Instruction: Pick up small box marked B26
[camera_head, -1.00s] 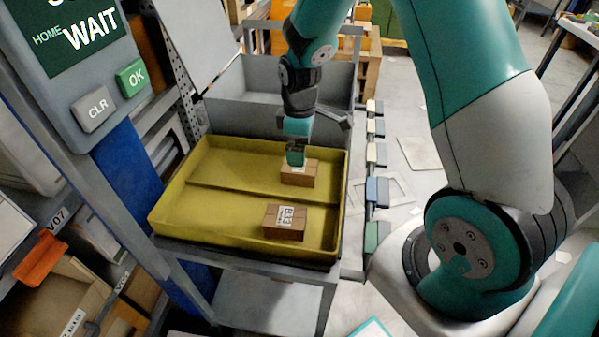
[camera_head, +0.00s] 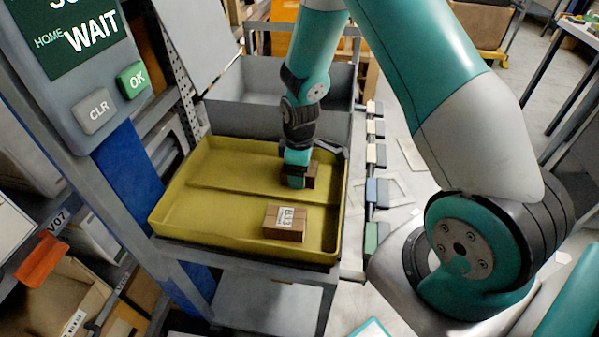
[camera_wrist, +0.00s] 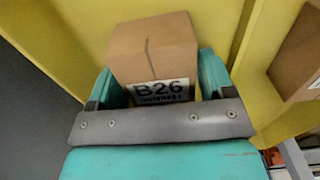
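The small brown box marked B26 (camera_wrist: 150,60) sits between my gripper's two teal fingers in the wrist view, its label facing the gripper. In the head view this box (camera_head: 312,175) is partly hidden behind my gripper (camera_head: 296,180), in the back right part of the yellow tray (camera_head: 170,205). My gripper (camera_wrist: 165,85) has one finger on each side of the box. The left finger looks close against it, and a thin gap seems to show at the right finger. Firm contact cannot be made out.
A second brown box (camera_head: 285,223), with a label that seems to read B13, lies nearer in the same tray. A grey bin (camera_head: 240,110) stands behind the tray. A blue post (camera_head: 130,175) and a panel reading WAIT (camera_head: 85,45) stand at left.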

